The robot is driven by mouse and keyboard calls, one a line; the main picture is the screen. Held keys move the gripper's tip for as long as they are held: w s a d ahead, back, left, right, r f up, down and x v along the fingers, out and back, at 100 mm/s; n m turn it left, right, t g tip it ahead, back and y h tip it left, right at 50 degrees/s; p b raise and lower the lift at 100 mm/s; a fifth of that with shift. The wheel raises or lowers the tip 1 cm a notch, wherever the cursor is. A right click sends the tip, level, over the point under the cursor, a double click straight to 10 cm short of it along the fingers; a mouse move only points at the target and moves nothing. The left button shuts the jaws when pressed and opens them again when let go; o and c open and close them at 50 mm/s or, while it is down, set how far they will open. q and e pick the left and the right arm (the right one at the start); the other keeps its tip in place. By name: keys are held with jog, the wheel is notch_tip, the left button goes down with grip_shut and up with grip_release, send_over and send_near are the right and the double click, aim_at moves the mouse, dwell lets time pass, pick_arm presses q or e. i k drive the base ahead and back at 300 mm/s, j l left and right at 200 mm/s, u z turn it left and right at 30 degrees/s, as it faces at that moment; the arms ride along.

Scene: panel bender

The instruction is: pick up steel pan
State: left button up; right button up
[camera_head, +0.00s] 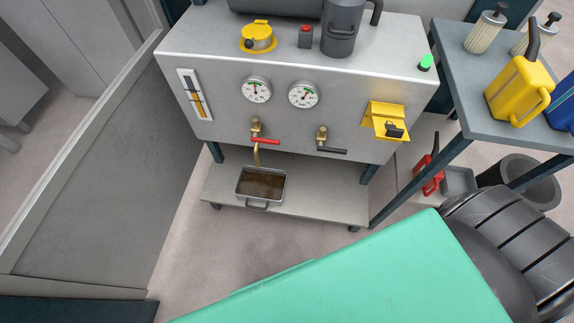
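The steel pan (261,184) is a small rectangular metal tray with brown liquid in it and a handle at its front. It sits level on the low shelf (315,205) under the grey cabinet (320,120). A brass spout with a red-handled valve (262,140) points down over the back of the pan. No gripper touches the pan. Neither my left nor my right gripper is in view.
A flat green surface (370,275) fills the lower middle, in front of the shelf. A grey wall panel (110,180) stands left. At right are a table (480,110) with a yellow can (518,90) and a red can (430,177). Floor left of the shelf is clear.

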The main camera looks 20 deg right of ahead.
aim_at(259, 185)
jog(key=z, duration=0.25)
jog(key=i+j+z, duration=0.2)
jog(key=z, duration=0.15)
jog(key=i+j+z, duration=0.15)
jog(key=z, duration=0.2)
